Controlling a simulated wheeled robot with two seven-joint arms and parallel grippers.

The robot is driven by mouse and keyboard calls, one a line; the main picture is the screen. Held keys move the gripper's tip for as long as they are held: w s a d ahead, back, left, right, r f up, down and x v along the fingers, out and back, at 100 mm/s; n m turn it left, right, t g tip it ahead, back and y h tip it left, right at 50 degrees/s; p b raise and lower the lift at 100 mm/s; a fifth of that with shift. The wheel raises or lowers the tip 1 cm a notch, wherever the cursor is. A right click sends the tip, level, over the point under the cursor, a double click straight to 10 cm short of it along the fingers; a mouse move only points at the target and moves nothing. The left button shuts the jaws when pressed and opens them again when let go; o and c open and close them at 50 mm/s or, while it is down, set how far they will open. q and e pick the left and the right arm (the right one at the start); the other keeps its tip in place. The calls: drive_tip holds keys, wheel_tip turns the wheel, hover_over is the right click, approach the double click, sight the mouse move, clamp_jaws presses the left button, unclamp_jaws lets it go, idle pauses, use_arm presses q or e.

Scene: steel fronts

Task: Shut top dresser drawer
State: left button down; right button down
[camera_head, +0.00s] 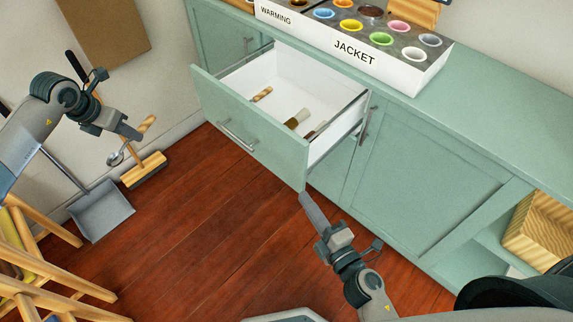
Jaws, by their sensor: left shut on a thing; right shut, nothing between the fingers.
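The top dresser drawer (250,131) is pulled open from the green cabinet, with a bar handle (237,134) on its front. Inside its white box lie several small wooden-handled items (297,119). My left gripper (136,136) is at the left, away from the drawer, shut on a utensil (148,124) with a wooden handle and a round metal end. My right gripper (307,200) is shut and empty, just below the right lower corner of the drawer front. I cannot tell whether it touches the front.
A box (405,70) with several colored cups stands on the green cabinet top (500,95). A dustpan (100,208) and a wooden brush head (144,169) are by the wall at left. Wooden furniture (50,270) fills the lower left. The red floor before the drawer is clear.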

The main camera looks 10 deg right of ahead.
sight(291, 167)
use_arm(q)
drive_tip(key=shift+w+a+n, duration=0.35)
drive_tip(key=shift+a+n, duration=0.25)
drive_tip(key=shift+n, duration=0.3)
use_arm(e)
drive_tip(key=shift+s+a+r+n+y, duration=0.15)
drive_tip(key=shift+a+r+n+y, duration=0.1)
drive_tip(key=shift+a+n+y, duration=0.2)
drive_tip(key=shift+s+a+r+n+y, duration=0.2)
drive_tip(key=shift+a+n+y, duration=0.15)
drive_tip(key=shift+a+n, duration=0.2)
drive_tip(key=shift+w, duration=0.1)
